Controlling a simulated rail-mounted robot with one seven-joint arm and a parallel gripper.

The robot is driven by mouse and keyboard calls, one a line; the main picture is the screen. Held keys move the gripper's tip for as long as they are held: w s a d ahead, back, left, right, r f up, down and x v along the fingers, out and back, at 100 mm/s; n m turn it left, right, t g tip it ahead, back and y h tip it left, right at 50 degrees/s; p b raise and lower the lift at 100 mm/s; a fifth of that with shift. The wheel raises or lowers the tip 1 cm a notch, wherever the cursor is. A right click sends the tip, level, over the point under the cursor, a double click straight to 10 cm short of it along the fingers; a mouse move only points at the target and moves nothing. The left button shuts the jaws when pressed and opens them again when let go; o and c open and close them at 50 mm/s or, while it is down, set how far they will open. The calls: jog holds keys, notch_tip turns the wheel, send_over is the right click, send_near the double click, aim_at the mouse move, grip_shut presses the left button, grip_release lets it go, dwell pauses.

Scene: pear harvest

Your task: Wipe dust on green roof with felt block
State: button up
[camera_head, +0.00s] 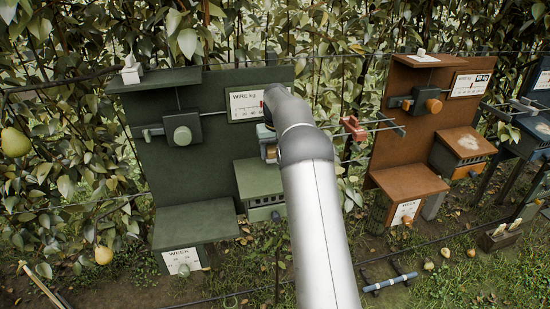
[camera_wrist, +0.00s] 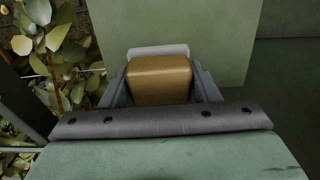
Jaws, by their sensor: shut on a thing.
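My gripper (camera_wrist: 160,85) is shut on a tan block (camera_wrist: 160,80), with a finger at either side. A pale edge, seemingly the felt, shows past its far side. In the head view the block (camera_head: 270,153) is partly hidden by my arm, in front of the green board. The green roof (camera_head: 255,178) is the sloped top of a small box on that board. The roof (camera_wrist: 190,28) fills the upper middle of the wrist view beyond the block. I cannot tell whether the felt touches it. No clear dust shows on the roof's visible part.
A gauge plate (camera_head: 247,105) is on the green board (camera_head: 160,165) above the roof. A round knob (camera_head: 182,134) and a lower green shelf (camera_head: 195,222) are to the left. A rust-coloured station (camera_head: 405,150) with a pale patch on its roof stands right. Leaves surround everything.

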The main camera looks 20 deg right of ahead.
jog(key=shift+r, duration=1.55)
jog(key=shift+a, duration=0.15)
